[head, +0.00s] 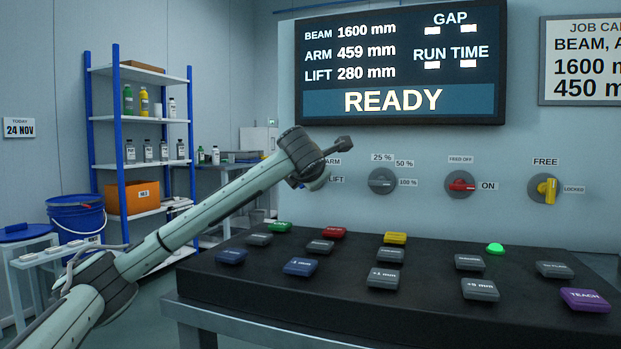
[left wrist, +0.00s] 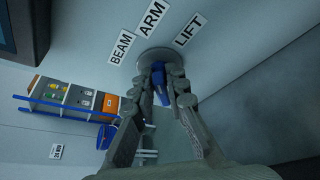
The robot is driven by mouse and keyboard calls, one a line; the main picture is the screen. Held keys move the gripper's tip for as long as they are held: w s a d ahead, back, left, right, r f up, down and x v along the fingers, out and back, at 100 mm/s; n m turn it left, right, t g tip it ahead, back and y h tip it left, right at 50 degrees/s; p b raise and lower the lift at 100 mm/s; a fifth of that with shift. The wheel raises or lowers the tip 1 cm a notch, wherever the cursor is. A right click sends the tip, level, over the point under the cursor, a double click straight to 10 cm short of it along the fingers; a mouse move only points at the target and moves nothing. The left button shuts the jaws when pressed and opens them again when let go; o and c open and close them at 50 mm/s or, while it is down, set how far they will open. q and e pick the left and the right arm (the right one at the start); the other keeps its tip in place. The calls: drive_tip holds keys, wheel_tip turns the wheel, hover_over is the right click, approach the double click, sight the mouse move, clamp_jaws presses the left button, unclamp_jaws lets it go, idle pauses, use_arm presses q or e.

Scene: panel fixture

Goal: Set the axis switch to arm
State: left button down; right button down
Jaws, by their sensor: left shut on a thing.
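The axis switch (left wrist: 161,86) has a blue knob on a round grey dial, with the labels BEAM, ARM and LIFT around it in the left wrist view. My left gripper (left wrist: 165,78) has its two fingers on either side of the blue knob and is shut on it. The knob is partly hidden by the fingers, and I cannot tell exactly which label it points to. My right gripper is in neither view.
A speed dial (head: 382,181), a red switch (head: 461,185) and a yellow key switch (head: 546,188) sit to the right on the panel. A black button console (head: 330,293) projects below. The display (head: 400,60) above reads READY. Shelves (head: 140,118) stand at left.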

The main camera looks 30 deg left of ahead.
use_arm(q)
drive_tip(key=c, duration=1.6)
unclamp_jaws()
drive_tip(key=v, duration=1.2)
